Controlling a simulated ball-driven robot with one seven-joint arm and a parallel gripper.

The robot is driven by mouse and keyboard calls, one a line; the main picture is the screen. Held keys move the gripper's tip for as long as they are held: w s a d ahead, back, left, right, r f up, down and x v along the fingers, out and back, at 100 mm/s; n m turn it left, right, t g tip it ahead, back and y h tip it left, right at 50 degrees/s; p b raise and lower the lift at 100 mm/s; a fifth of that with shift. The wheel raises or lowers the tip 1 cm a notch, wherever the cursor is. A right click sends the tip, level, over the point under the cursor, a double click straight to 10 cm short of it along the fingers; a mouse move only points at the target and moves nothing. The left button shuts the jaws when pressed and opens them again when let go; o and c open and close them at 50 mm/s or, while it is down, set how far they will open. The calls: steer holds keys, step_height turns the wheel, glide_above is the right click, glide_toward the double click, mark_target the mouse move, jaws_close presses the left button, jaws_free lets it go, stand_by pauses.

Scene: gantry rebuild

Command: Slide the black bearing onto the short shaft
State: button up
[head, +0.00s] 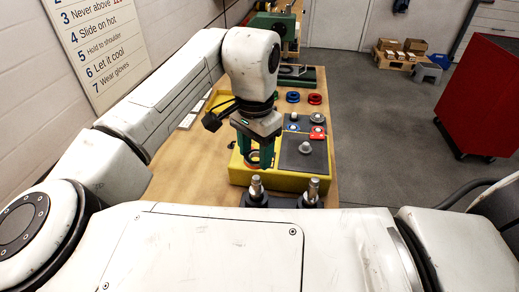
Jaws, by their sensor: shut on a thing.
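My gripper (254,160), with green fingers, is over the left part of a yellow tray (290,182) on the wooden bench. It is shut on a dark ring with an orange-brown tint, partly hidden by the fingers; I cannot tell clearly whether it is the black bearing. Two upright metal shafts stand in dark holders at the bench's near edge: a left shaft (256,187) and a right shaft (313,190). Both look bare. I cannot tell for sure which is the short one. The gripper is beyond the left shaft, apart from it.
A grey plate (296,162) with a grey knobbed piece (305,148) lies in the tray's right part. Small blue and red pads with round parts lie behind it. A blue ring (293,97) and a red ring (315,99) lie farther back. A red cabinet (485,95) stands right.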

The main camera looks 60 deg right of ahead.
mark_target(256, 177)
steer(key=shift+f+b, duration=0.4)
steer(key=shift+f, duration=0.1)
steer(key=shift+f+b, duration=0.3)
steer(key=shift+f+b, duration=1.85)
steer(key=shift+f, duration=0.1)
steer(key=shift+f, duration=0.65)
steer(key=o, duration=1.3)
step_height(256, 177, up, 11)
